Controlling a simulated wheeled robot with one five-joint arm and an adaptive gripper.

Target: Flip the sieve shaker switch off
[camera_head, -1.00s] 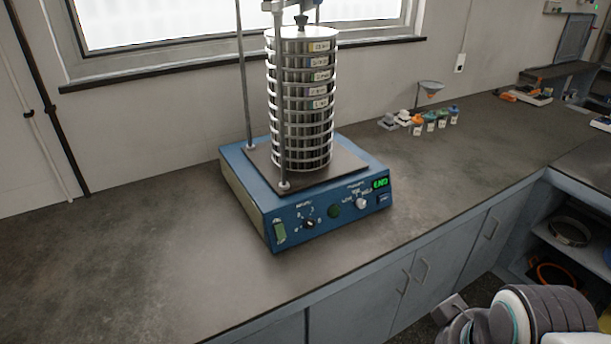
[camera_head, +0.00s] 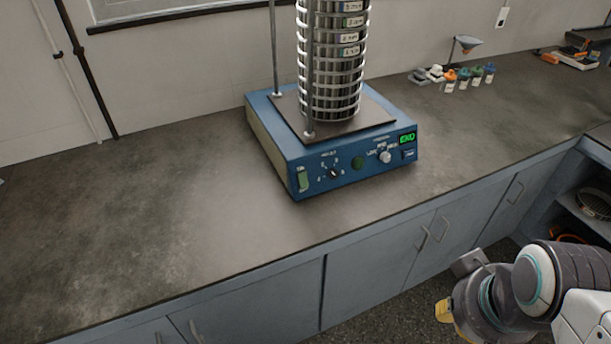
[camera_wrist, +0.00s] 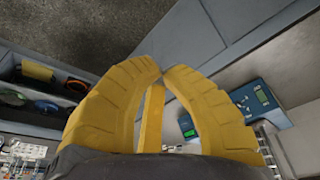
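The sieve shaker (camera_head: 283,150) is a blue box on the dark counter, with a stack of round metal sieves (camera_head: 332,60) on top. The top of the stack is cut off by the picture's edge. Its front panel has a green rocker switch (camera_head: 303,181) at the left end, a black knob, a round green button, a pale knob and a lit green display (camera_head: 407,138). I cannot tell which way the rocker is tipped. My gripper (camera_wrist: 164,70) has yellow fingers with their tips together and nothing between them. In the head view it is low right, in front of the cabinets, well away from the switch.
The counter (camera_head: 150,230) is clear left of and in front of the shaker. Small colour-capped bottles (camera_head: 470,78) and a funnel (camera_head: 467,42) stand farther back right. Grey cabinets (camera_head: 380,260) with handles run below the counter edge. In the wrist view, a blue device (camera_wrist: 255,97) shows at right.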

